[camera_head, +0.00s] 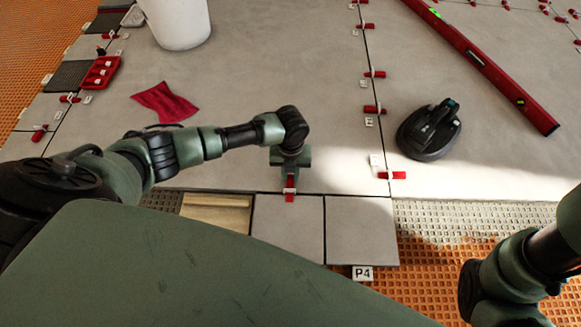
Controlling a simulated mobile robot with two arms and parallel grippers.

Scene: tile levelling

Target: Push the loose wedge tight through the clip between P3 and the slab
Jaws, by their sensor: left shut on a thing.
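My left gripper (290,175) points down over the joint between the large grey slab (230,110) and a row of small tiles. It is shut on a red wedge (290,196) that sits at a white clip on this joint. How far the wedge passes through the clip is too small to tell. The small tile below the wedge (287,228) is likely P3, but its label is hidden. The tile to its right (360,230) has a "P4" label (362,273) at its front edge. My right arm shows at the lower right, with its gripper out of view.
A black suction lifter (430,132) and a long red level (485,65) lie on the slabs at right. A white bucket (178,22), a red cloth (165,102) and a red tray (101,73) are at left. Several other red wedges sit along the joints.

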